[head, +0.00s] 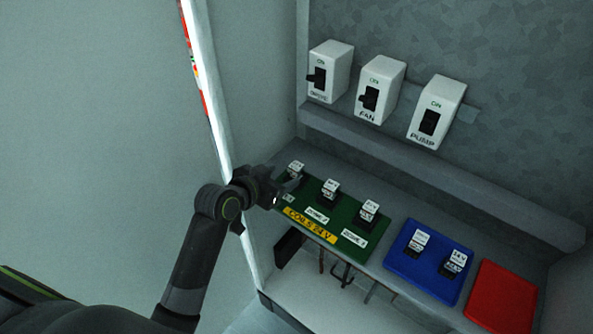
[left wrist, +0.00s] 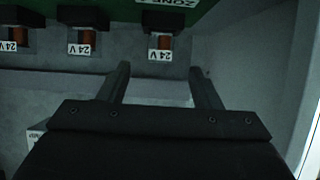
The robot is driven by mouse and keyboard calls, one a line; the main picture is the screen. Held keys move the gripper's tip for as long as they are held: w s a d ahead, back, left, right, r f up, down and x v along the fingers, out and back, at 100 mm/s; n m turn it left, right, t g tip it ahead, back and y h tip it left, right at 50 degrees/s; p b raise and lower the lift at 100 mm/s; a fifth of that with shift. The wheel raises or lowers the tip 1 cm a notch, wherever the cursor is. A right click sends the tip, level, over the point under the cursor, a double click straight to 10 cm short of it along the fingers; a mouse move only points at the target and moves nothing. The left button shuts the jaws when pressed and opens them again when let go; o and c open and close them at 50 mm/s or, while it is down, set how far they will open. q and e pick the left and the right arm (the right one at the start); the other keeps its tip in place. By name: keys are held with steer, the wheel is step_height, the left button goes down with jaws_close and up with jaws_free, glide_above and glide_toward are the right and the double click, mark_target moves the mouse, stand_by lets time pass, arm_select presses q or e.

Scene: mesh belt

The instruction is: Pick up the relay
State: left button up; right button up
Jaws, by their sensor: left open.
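Several relays with white labels stand in view. On the green board (head: 330,217) are a left relay (head: 296,169), a middle relay (head: 330,189) and a right relay (head: 369,211). Two more relays, one at left (head: 419,241) and one at right (head: 454,262), stand in the blue tray (head: 410,268). My left gripper (head: 286,187) is open at the green board's left end, close to the left relay. In the left wrist view, the open jaws (left wrist: 160,69) point toward a relay labelled 24 V (left wrist: 160,43), which lies just beyond the fingertips. Nothing is between the fingers. My right gripper is not in view.
An empty red tray (head: 502,295) lies right of the blue one. White switch boxes marked FAN (head: 381,88) and PUMP (head: 437,110), plus another, are on the back wall above a ledge (head: 430,175). A pale upright edge (head: 214,110) stands close to my left arm.

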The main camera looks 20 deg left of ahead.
mark_target(292, 171)
arm_select(q)
steer(key=shift+x, duration=1.35)
steer(key=shift+w+d+f+p, duration=0.15)
steer(key=shift+w+d+p, duration=0.05)
steer(key=shift+w+p, duration=0.3)
steer(key=p+x, duration=0.1)
steer(key=x, duration=0.1)
steer(key=shift+w+f, duration=0.25)
steer(key=shift+w, duration=0.05)
steer(key=shift+w+d+f, duration=0.2)
steer(key=shift+w+f, duration=0.15)
steer(key=shift+w, duration=0.15)
steer(key=c, duration=1.1)
